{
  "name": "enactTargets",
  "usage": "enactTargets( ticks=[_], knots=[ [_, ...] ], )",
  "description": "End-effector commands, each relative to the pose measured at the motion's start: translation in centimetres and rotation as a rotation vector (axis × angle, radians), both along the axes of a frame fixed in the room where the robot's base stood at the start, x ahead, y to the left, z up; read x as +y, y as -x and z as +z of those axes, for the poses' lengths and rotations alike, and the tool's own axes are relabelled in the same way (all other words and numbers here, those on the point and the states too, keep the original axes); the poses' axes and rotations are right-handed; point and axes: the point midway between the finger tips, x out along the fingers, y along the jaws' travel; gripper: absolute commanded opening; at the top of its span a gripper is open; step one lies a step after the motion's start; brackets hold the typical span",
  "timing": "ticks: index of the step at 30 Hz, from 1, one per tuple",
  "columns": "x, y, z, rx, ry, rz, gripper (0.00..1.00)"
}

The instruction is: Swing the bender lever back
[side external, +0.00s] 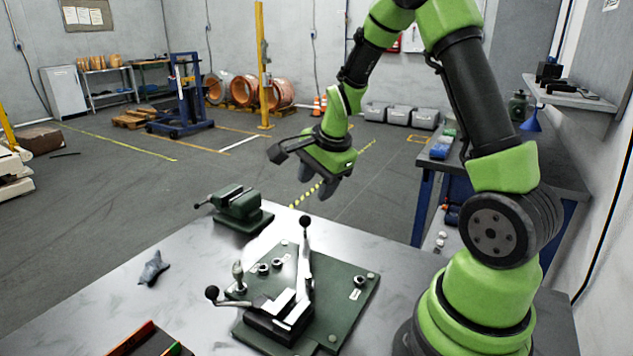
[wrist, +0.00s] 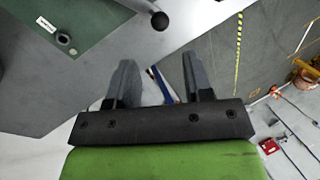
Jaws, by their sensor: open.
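The bender stands on a dark green base plate (side external: 345,300) on the metal table. One pale bender lever (side external: 304,265) rises steeply to a black ball knob (side external: 305,221). A shorter handle with a black knob (side external: 212,293) points left. In the wrist view, the plate (wrist: 85,20) is at upper left, and a lever knob (wrist: 160,20) shows at the top, beyond my fingertips. My gripper (side external: 317,181) is open and empty, above and beyond the upright knob, near the table's far edge. Its two fingers (wrist: 158,80) are apart with nothing between them.
A green vise (side external: 238,207) stands at the table's far edge, left of my gripper. A crumpled grey rag (side external: 154,268) lies at left. A tray with a red edge (side external: 135,338) is at the front. A blue-legged bench (side external: 480,165) stands at right. Bare table lies between rag and bender.

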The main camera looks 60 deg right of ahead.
Motion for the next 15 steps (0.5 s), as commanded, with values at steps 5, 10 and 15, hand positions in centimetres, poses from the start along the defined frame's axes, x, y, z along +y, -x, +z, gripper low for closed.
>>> enactTargets(
  ticks=[5, 10, 15],
  knots=[
    [2.0, -1.1, -0.3, 0.066, 0.025, 0.171, 0.05],
    [6.1, -2.8, -0.6, 0.269, 0.166, 0.594, 0.0],
    [8.5, -4.6, 0.3, 0.463, 0.406, 0.91, 0.0]
  ],
)
